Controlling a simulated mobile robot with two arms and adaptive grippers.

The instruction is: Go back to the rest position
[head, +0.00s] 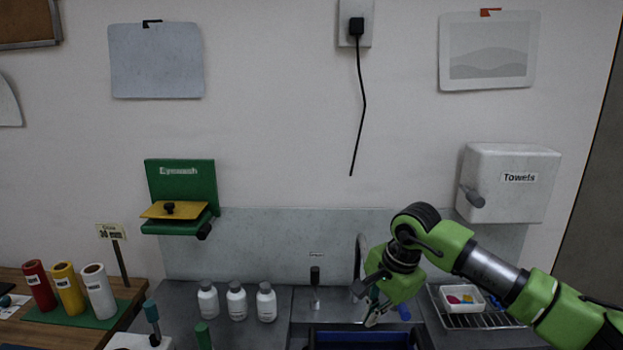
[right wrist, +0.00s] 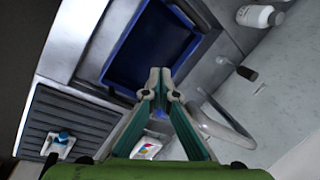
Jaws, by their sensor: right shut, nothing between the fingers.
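My right arm comes in from the right in the head view. Its green gripper (head: 372,318) hangs in front of the sink area, pointing down. In the right wrist view the fingertips of the right gripper (right wrist: 160,74) are together, with nothing between them. My left gripper is not seen in either view.
A curved faucet (head: 359,255) stands close behind my right gripper. Several white bottles (head: 237,302) stand left of the sink. Film rolls (head: 67,288) stand at far left. A towel dispenser (head: 510,182) hangs on the wall.

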